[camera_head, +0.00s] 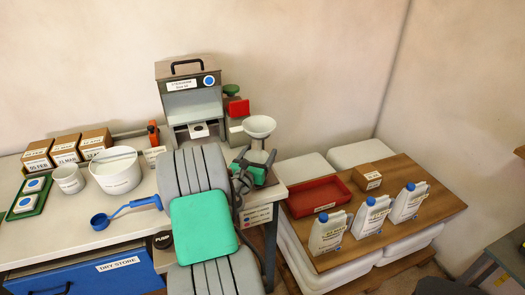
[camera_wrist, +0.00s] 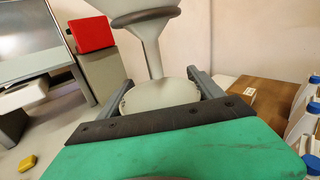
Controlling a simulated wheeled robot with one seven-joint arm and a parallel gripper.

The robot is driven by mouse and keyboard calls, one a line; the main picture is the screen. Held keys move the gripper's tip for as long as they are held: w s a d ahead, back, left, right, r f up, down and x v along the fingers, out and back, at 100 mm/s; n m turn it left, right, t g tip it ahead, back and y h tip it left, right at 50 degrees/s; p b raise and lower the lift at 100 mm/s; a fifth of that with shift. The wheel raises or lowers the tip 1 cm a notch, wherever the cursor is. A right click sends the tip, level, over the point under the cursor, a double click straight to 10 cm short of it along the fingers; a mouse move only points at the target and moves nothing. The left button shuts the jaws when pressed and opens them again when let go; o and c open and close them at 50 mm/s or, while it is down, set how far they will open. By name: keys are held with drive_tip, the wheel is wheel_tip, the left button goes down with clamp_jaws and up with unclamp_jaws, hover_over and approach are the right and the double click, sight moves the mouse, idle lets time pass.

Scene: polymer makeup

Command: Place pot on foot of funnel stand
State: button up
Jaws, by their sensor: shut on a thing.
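A white funnel (camera_head: 260,126) stands at the bench's right end. Its pale cone and stem also show at the top of the wrist view (camera_wrist: 154,45). In the wrist view my gripper's grey fingers (camera_wrist: 160,84) are shut on a pale, rounded pot (camera_wrist: 160,96), one on each side. The pot is just below the funnel stem in the picture. Its underside is hidden by the dark bar and green cover of my wrist, so I cannot tell whether it touches the foot.
A grey machine (camera_head: 190,95) and a red block (camera_head: 238,108) stand behind and left of the funnel. A white tub (camera_head: 116,174), a mug (camera_head: 69,179) and a blue scoop (camera_head: 101,221) are on the bench. Right, a wooden board (camera_head: 430,210) bears a red tray (camera_head: 317,204) and several bottles.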

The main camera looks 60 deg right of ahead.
drive_tip(key=d, duration=0.3)
drive_tip(key=shift+d, duration=0.35)
drive_tip(key=shift+w+a+f, duration=0.1)
drive_tip(key=shift+a+f, duration=0.05)
drive_tip(key=shift+f, duration=0.65)
drive_tip(key=shift+a+r, duration=0.1)
drive_tip(key=shift+f, duration=0.2)
drive_tip(key=o, duration=1.6)
drive_tip(key=shift+c, duration=0.2)
drive_tip(key=shift+r, duration=0.3)
drive_tip(key=a, duration=0.4)
drive_tip(key=a+b, duration=0.1)
drive_tip(key=a, duration=0.3)
drive_tip(key=s+a, duration=0.1)
drive_tip(key=a, duration=0.3)
drive_tip(key=shift+f+b, duration=0.15)
drive_tip(key=shift+b, duration=0.15)
